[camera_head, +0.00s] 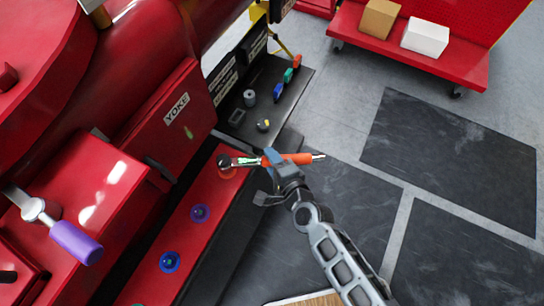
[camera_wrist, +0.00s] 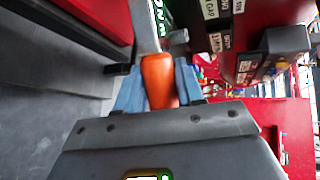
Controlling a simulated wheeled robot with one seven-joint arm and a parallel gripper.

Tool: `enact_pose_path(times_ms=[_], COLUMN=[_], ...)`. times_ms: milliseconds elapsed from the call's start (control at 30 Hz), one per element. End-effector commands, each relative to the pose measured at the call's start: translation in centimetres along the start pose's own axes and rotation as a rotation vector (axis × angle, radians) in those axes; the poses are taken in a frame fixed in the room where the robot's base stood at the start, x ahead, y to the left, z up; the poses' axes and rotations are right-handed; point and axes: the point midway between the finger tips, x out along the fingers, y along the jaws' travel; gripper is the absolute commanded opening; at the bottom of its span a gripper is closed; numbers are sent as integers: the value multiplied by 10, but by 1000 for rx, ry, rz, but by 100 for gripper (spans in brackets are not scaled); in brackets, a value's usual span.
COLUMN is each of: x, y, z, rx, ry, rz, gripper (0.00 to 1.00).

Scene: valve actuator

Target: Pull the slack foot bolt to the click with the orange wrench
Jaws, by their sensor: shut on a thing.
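The orange wrench (camera_head: 300,158) lies level over the edge of the red foot ledge in the head view. Its dark head (camera_head: 224,161) is at the bolt place with the orange-red ring (camera_head: 228,173); the bolt is hidden under the head, so I cannot tell how well it is seated. My gripper (camera_head: 274,158) is shut on the wrench handle. In the wrist view the orange handle (camera_wrist: 158,80) stands between the blue fingers, with a green-lit display (camera_wrist: 167,14) beyond it. Two other foot bolts show, one with a purple ring (camera_head: 200,213) and one with a blue ring (camera_head: 170,262).
A red box marked YOKE (camera_head: 178,108) rises left of the wrench. A dark shelf (camera_head: 290,100) with small coloured items lies behind it. A purple-handled lever (camera_head: 75,242) juts out at lower left. A red cart (camera_head: 400,45) with two boxes stands far back. The floor at right is clear.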

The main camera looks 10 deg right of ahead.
Motion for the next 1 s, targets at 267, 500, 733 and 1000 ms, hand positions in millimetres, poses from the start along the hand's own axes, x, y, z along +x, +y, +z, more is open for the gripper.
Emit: enact_pose_path(times_ms=[267,500,733,1000], x=[-3,-5,-6,-6], y=[-2,-1,1,1], z=[3,4,4,4], rx=[7,13,14,16], ry=[17,34,38,42], rz=[-6,-9,-9,-9], gripper=[0,0,0,0])
